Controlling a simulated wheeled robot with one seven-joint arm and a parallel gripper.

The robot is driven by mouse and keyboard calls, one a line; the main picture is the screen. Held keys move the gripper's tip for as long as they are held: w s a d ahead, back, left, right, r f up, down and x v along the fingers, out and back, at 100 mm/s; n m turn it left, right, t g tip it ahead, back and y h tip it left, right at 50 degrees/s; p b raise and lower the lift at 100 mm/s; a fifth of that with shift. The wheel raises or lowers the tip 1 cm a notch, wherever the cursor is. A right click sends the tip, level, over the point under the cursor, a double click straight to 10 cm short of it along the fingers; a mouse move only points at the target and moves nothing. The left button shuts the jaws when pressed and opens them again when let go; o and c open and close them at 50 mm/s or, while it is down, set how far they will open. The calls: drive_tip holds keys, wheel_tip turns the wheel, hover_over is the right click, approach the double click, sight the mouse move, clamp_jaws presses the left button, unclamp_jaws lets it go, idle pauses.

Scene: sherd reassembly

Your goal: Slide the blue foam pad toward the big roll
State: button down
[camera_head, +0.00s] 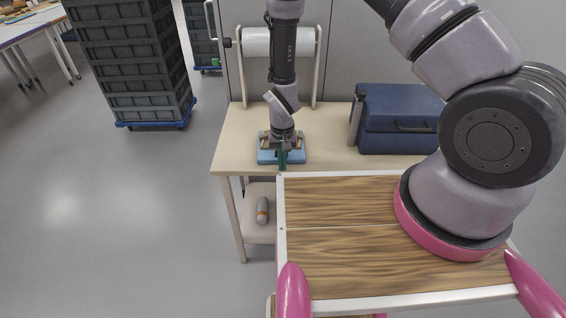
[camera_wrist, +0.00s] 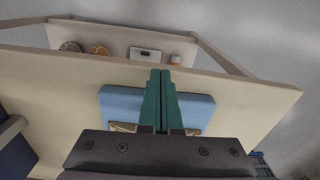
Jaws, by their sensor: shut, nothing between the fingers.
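The blue foam pad (camera_head: 266,156) lies flat on the beige table (camera_head: 232,140), near its front edge. My gripper (camera_head: 283,160) is over the pad, pointing down, with its green fingers together and nothing between them. In the wrist view the pad (camera_wrist: 121,103) shows on both sides of the shut fingers (camera_wrist: 160,78). I cannot tell whether the fingertips touch the pad. The big white roll (camera_head: 257,42) is held on a stand at the back of the table, behind the pad and apart from it.
A blue case (camera_head: 395,120) stands on the table's right side. A grey bottle-like object (camera_head: 262,210) lies on the lower shelf. Stacked dark crates (camera_head: 130,60) stand on the floor at left. The tabletop between pad and roll looks clear, apart from my arm above.

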drive_tip(key=shift+w, duration=0.65)
drive_tip(key=w, duration=1.6)
drive_tip(key=shift+w+a, duration=0.1)
drive_tip(key=shift+a, duration=0.15)
